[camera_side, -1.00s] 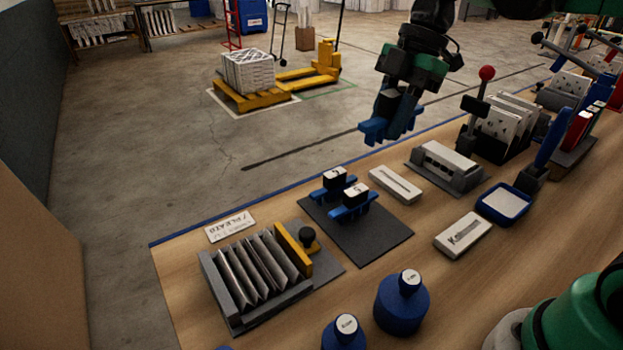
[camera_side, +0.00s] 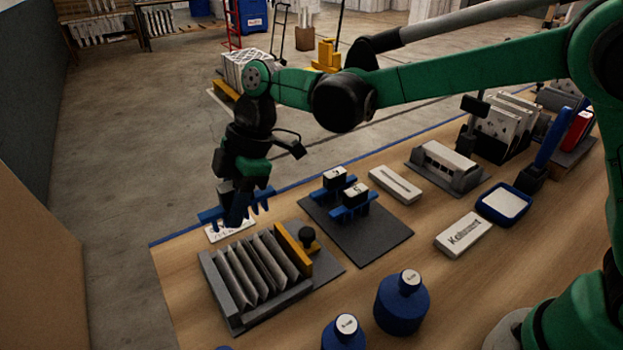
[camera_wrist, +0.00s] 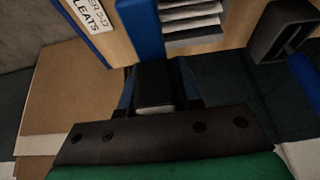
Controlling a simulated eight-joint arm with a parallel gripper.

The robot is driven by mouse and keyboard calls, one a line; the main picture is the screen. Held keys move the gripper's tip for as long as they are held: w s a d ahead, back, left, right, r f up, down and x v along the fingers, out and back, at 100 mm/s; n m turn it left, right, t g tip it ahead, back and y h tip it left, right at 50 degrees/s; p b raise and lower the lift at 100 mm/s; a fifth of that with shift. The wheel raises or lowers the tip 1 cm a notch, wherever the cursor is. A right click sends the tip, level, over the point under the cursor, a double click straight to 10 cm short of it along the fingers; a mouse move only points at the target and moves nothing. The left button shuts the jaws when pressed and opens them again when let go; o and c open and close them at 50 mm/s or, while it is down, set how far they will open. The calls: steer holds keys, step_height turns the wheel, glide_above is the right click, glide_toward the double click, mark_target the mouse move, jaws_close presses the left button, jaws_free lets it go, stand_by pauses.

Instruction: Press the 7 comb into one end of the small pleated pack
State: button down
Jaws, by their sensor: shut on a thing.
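The small pleated pack (camera_side: 258,270) stands in a grey open-topped holder (camera_side: 236,325) at the front left of the bench. Its pleats also show at the top of the wrist view (camera_wrist: 190,20). My gripper (camera_side: 236,200) is shut on a blue comb (camera_side: 262,200) with its teeth pointing down. The number on the held comb cannot be read.
Two more blue combs with black handles (camera_side: 357,203) stand on a dark mat (camera_side: 372,245) right of the holder. Blue bottles (camera_side: 402,305) stand in front.

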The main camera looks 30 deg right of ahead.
mark_target(238, 264)
steer(key=shift+f, duration=0.15)
steer(key=shift+f, duration=3.75)
steer(key=shift+f, duration=0.7)
steer(key=shift+r, duration=0.1)
steer(key=shift+r, duration=3.45)
